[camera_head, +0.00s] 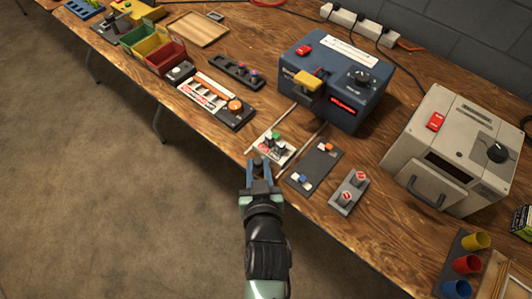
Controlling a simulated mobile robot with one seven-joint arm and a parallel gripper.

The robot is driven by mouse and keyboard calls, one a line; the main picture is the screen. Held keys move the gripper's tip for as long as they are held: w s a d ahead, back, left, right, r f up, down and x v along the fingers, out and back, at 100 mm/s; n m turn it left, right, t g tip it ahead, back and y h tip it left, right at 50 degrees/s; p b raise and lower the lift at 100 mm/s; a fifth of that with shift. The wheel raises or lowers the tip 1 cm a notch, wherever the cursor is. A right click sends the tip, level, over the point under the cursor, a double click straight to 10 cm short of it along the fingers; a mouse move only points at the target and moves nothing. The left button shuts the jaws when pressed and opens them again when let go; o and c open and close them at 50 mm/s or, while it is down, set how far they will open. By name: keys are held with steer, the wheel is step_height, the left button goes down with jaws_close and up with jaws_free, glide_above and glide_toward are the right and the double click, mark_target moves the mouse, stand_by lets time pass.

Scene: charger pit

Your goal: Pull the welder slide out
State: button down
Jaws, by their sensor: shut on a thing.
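The blue welder (338,95) stands on the bench at the upper middle, with a yellow part on its front and a red lit display. Two pale rails (317,134) run from its front toward the bench's near edge. The welder slide (280,154), a small pale plate with a green piece and dark parts on it, sits between the rails near their front ends, clear of the welder body. My gripper (259,166) is at the slide's front edge by the bench's edge, shut on the slide. Its fingertips partly hide the grip point.
A dark plate with blue and orange pieces (314,166) and a grey plate with red caps (349,193) lie close right. An orange-knobbed strip (216,100) lies left. A beige oven-like box (451,150) stands right. Open floor (110,210) lies in front of the bench.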

steer(key=c, duration=0.7)
jaws_free()
steer(key=shift+o, duration=0.2)
steer(key=v, duration=1.3)
steer(key=shift+p, duration=0.45)
steer(key=shift+w+d, duration=0.1)
